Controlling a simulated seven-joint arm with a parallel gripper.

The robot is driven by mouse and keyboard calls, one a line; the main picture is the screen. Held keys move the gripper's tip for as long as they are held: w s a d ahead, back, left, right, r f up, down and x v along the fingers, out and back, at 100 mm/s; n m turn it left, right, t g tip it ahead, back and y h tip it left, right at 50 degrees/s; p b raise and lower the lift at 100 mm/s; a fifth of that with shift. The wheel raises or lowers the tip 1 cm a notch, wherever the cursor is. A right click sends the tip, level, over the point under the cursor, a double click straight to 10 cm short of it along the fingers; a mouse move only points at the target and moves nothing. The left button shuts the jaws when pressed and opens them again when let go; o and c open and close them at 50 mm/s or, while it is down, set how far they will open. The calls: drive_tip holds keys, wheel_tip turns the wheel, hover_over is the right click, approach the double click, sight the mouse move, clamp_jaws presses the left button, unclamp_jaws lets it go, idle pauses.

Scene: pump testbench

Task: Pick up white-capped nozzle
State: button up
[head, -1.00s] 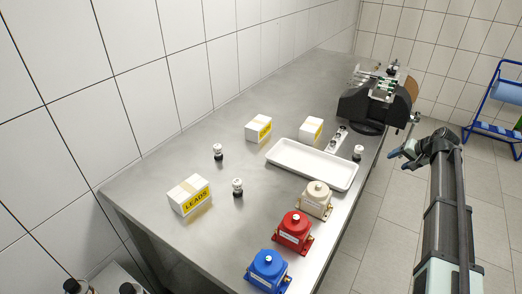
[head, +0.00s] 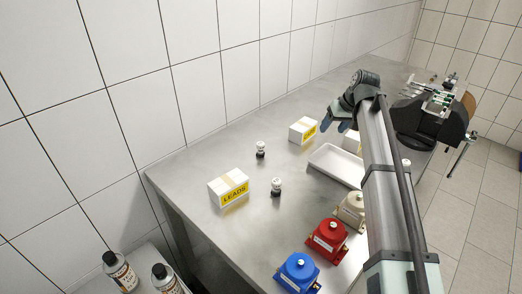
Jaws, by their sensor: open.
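Two small nozzles with white caps and black bases stand upright on the steel table: a rear one (head: 261,149) and a nearer one (head: 277,187). A similar white top (head: 406,163) shows just right of my arm, mostly hidden. My gripper (head: 333,119) is open and empty, above the table near the white tray. It is up and to the right of both nozzles in the picture, apart from them.
A LEADS box (head: 229,188) stands left of the nozzles, another box (head: 303,130) behind. The white tray (head: 326,166) is partly hidden by my arm. Blue (head: 297,274), red (head: 327,240) and beige (head: 351,210) pump units line the front edge. A dark machine (head: 425,120) stands at the far right.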

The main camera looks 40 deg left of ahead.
sight(260, 143)
drive_tip(key=s+a+r+n+h, duration=0.1)
drive_tip(key=s+a+r+n, duration=0.15)
drive_tip(key=s+a, duration=0.55)
drive_tip(key=s+a+r+n, duration=0.25)
drive_tip(key=s+a, duration=0.35)
drive_tip(key=s, duration=0.4)
drive_tip(key=shift+g, duration=0.3)
drive_tip(key=x, duration=0.9)
drive_tip(key=shift+d, duration=0.2)
drive_tip(key=shift+x, duration=2.8)
drive_tip(key=shift+s+a, duration=0.1)
drive_tip(key=shift+s, duration=0.05)
drive_tip(key=shift+c, duration=0.4)
drive_tip(key=c, duration=1)
drive_tip(key=shift+r, duration=0.1)
clamp_jaws()
